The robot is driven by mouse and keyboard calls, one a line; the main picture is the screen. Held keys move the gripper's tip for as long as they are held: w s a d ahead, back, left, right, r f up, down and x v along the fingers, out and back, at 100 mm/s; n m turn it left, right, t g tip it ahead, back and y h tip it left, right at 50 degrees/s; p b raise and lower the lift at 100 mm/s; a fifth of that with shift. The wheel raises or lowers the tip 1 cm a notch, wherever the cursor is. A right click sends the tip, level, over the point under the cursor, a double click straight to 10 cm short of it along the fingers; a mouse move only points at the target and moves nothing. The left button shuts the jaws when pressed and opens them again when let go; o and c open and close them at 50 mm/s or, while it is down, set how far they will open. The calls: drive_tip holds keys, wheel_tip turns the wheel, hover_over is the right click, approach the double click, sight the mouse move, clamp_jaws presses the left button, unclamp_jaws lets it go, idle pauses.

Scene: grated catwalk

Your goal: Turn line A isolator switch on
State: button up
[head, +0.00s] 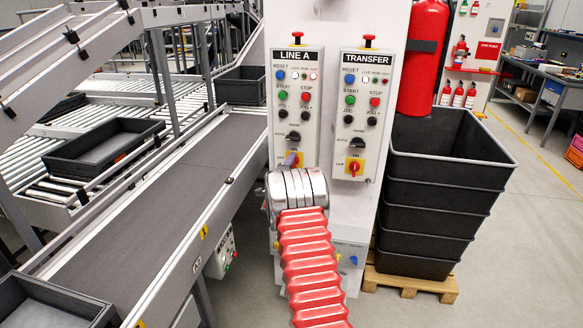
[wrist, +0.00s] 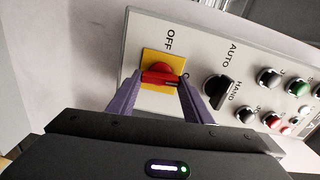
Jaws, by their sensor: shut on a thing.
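The line A isolator switch (wrist: 160,76) has a red handle on a yellow square plate, low on the LINE A panel (head: 297,105). In the wrist view "OFF" is printed above the plate, and a mark at its right corner is only partly visible. The handle lies roughly level there, along the panel's length; I cannot tell which end is its pointer. My gripper (wrist: 156,92) has its two purple fingers closed on the handle's sides.
The TRANSFER panel (head: 356,115) stands just right, with a similar red isolator (head: 354,168). A black AUTO/HAND selector (wrist: 216,88) sits close beside my fingers. A belt conveyor (head: 170,190) runs on the left. Black stacked bins (head: 440,200) and a fire extinguisher (head: 425,55) are right.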

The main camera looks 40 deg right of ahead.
drive_tip(key=shift+s+d+f+m, duration=0.1)
drive_tip(key=shift+s+d+m, duration=0.2)
drive_tip(key=shift+m, duration=0.3)
drive_tip(key=shift+f, duration=0.1)
drive_tip(key=o, duration=0.8)
drive_tip(key=shift+o, duration=1.3)
drive_tip(key=shift+w+a, duration=0.2)
drive_tip(key=shift+a, duration=0.1)
drive_tip(key=v, duration=1.3)
drive_tip(key=shift+s+a, duration=0.2)
